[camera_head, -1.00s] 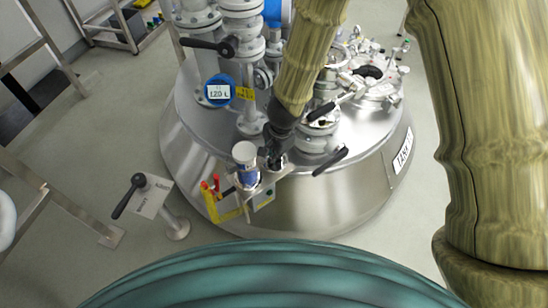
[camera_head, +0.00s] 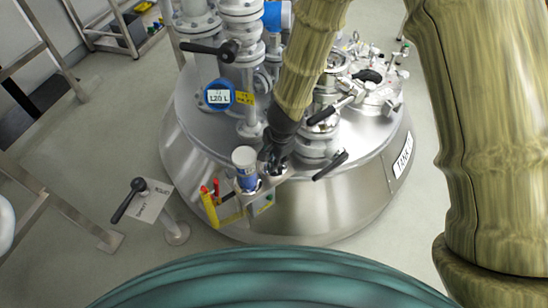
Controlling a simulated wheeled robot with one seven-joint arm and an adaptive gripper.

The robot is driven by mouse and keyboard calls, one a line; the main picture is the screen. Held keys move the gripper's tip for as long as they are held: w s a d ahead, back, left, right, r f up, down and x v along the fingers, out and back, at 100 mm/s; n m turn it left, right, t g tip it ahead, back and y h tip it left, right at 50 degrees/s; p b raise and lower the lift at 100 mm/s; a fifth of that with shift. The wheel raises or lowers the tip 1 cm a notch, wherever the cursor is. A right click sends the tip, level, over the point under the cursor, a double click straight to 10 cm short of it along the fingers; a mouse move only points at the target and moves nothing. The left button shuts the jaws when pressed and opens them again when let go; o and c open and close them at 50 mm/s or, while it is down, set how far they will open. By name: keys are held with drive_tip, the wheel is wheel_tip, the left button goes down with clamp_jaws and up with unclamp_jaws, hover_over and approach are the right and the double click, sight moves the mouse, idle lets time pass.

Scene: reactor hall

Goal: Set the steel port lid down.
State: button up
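My gripper (camera_head: 274,158) is dark and points down at the front edge of the steel tank (camera_head: 290,216), over a small bracket shelf (camera_head: 272,184). It is right beside a white and blue container (camera_head: 246,168) on that shelf. A bit of shiny metal shows below the fingers, but I cannot tell whether it is the steel port lid or part of the shelf. The fingertips are small and dark, so I cannot see whether they grip anything. My forearm hides part of the tank top behind the gripper.
Grey pipes and a black-handled valve (camera_head: 212,48) rise on the tank's left. A blue gauge (camera_head: 218,95) reads 120 L. Fittings crowd the tank's right top. A yellow-red tool (camera_head: 213,206) hangs beside the shelf. A lever post (camera_head: 148,200) stands front left. Floor between is clear.

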sight(279, 171)
wheel_tip(279, 171, up, 12)
drive_tip(key=s+d+p, duration=0.1)
drive_tip(key=s+p, duration=0.1)
drive_tip(key=p, duration=0.2)
drive_tip(key=shift+d+f+p, duration=0.15)
drive_tip(key=shift+d+p, duration=0.05)
drive_tip(key=shift+p, duration=0.1)
drive_tip(key=shift+f, duration=0.1)
